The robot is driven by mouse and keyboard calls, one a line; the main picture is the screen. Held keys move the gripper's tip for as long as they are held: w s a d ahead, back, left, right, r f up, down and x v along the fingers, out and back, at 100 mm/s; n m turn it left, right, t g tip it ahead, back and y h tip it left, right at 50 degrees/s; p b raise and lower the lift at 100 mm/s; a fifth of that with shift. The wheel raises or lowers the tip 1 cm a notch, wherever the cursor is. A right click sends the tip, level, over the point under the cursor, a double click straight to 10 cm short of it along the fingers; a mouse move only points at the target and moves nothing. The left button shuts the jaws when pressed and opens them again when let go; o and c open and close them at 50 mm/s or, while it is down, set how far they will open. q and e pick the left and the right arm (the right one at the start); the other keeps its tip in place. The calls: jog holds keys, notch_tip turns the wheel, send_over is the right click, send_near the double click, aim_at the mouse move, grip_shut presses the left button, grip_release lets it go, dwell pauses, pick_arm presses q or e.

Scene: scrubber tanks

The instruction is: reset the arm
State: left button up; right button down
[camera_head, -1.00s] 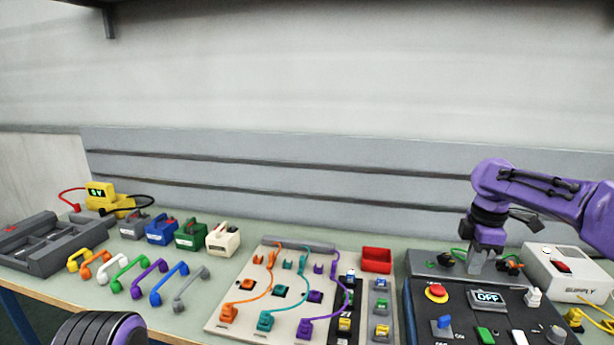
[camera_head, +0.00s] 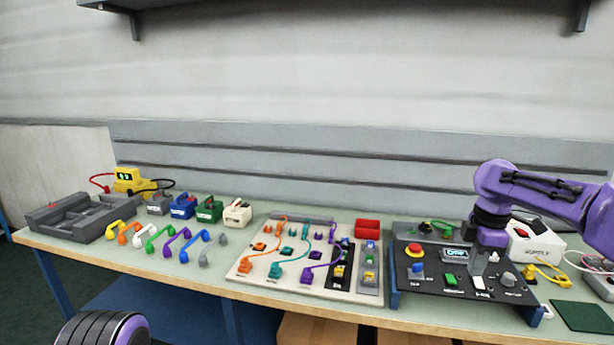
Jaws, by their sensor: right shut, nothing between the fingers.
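My right arm, purple, comes in from the right. The panel carries a red button (camera_head: 414,250), a small display (camera_head: 455,254), a blue switch (camera_head: 417,268) and a green button (camera_head: 450,280). Part of my left arm shows at the bottom left edge, but its gripper is not in view.
Coloured handles, several small boxes, a yellow meter (camera_head: 128,180) and a grey tray (camera_head: 68,220) fill the left.

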jog(key=w+a+f+m+t+y, duration=0.1)
jog(key=w+a+f+m+t, duration=0.45)
jog(key=w+f+m, duration=0.35)
jog(key=s+a+f+m+t+h+b, duration=0.1)
jog(key=s+f+m, duration=0.45)
jog(key=f, duration=0.45)
jog(key=s+a+f+m+t+h+b, duration=0.1)
jog(key=s+f+m+t, duration=0.1)
jog(key=s+f+m, duration=0.55)
jog(key=s+f+g, duration=0.1)
jog(key=s+f, duration=0.4)
jog(key=s, duration=0.6)
jog(key=s+f+g+h+b, duration=0.1)
jog(key=s+f, duration=0.5)
jog(key=s, duration=0.6)
jog(key=s+f+g+h+b, duration=0.1)
jog(key=s+f+g, duration=0.2)
jog(key=s, duration=0.8)
notch_tip(320, 180, down, 3)
jog(key=shift+s+d+r, duration=0.2)
jog(key=shift+d, duration=0.15)
jog(key=shift+g, duration=0.25)
